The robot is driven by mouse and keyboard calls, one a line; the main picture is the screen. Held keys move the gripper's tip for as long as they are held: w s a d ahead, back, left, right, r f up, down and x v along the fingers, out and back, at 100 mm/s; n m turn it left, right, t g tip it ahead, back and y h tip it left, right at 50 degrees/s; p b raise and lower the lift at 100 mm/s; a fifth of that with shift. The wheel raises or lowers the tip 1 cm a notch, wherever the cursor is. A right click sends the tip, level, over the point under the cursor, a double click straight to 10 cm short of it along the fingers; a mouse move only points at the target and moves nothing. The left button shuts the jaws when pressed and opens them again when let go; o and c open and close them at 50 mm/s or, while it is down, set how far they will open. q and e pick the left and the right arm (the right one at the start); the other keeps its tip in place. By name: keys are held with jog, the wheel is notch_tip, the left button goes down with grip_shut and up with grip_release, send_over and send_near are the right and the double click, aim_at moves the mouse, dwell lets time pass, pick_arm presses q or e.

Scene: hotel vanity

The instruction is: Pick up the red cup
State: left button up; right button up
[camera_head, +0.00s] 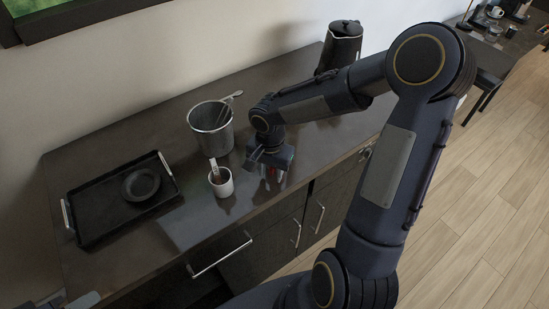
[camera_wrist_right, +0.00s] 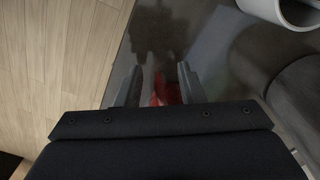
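The red cup (camera_wrist_right: 166,92) shows in the right wrist view as a dark red, partly see-through shape between my right gripper's fingers. My right gripper (camera_head: 268,172) points down at the counter in the head view. There the cup is mostly hidden by the gripper, with only a little red showing. In the right wrist view the fingers of the right gripper (camera_wrist_right: 160,88) are apart on either side of the cup, with a visible gap on the left side. A grey part at the lower left edge of the head view may be my left gripper (camera_head: 84,299); its fingers are unclear.
A white mug (camera_head: 224,188) with something upright in it stands just left of my right gripper. Behind it is a grey bucket (camera_head: 204,128) with tongs. A black tray (camera_head: 97,212) holds a dark dish (camera_head: 141,184). A black kettle (camera_head: 341,48) stands at the back.

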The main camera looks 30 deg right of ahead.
jog(key=shift+f, duration=0.35)
grip_shut()
jog(key=shift+r, duration=0.1)
